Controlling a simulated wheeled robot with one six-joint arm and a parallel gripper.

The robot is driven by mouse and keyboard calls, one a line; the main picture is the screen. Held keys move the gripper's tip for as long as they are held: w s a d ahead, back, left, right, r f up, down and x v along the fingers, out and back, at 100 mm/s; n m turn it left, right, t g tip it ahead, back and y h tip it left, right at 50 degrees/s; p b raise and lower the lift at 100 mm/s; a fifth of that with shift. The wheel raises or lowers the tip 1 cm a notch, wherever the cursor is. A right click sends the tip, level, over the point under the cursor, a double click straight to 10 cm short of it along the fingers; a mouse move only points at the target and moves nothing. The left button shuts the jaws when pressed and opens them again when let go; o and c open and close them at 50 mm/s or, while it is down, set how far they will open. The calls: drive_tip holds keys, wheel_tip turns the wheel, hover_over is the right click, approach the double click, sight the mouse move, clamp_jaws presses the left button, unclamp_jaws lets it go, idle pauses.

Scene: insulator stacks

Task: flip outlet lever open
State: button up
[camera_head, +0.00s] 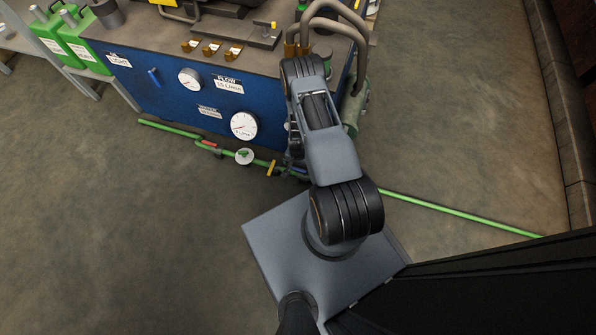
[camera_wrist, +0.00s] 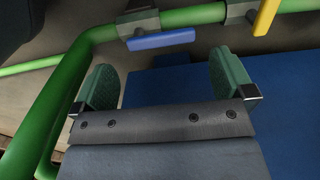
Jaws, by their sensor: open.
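A blue lever (camera_wrist: 160,40) sits on a green pipe in the wrist view, lying roughly along the pipe. A yellow lever (camera_wrist: 266,18) on the same pipe, to its right, stands at an angle across it; it also shows in the head view (camera_head: 272,168). A red lever (camera_head: 209,144) is farther left on the pipe in the head view. I see no label telling which is the outlet lever. My gripper (camera_wrist: 163,65) is open and empty, its two green-padded fingers apart, with the blue lever showing beyond the gap. In the head view my arm hides the gripper.
A blue cabinet (camera_head: 160,95) with dial gauges (camera_head: 243,126) stands behind the pipe. A green pipe (camera_head: 450,211) runs low across the floor to the right. A green bent pipe stands left of my fingers in the wrist view. Open floor (camera_head: 110,230) lies at left.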

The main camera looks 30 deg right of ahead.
sight(298, 169)
drive_tip(key=shift+f+b, duration=1)
drive_tip(key=shift+f, duration=1.2)
drive_tip(key=c, duration=1.1)
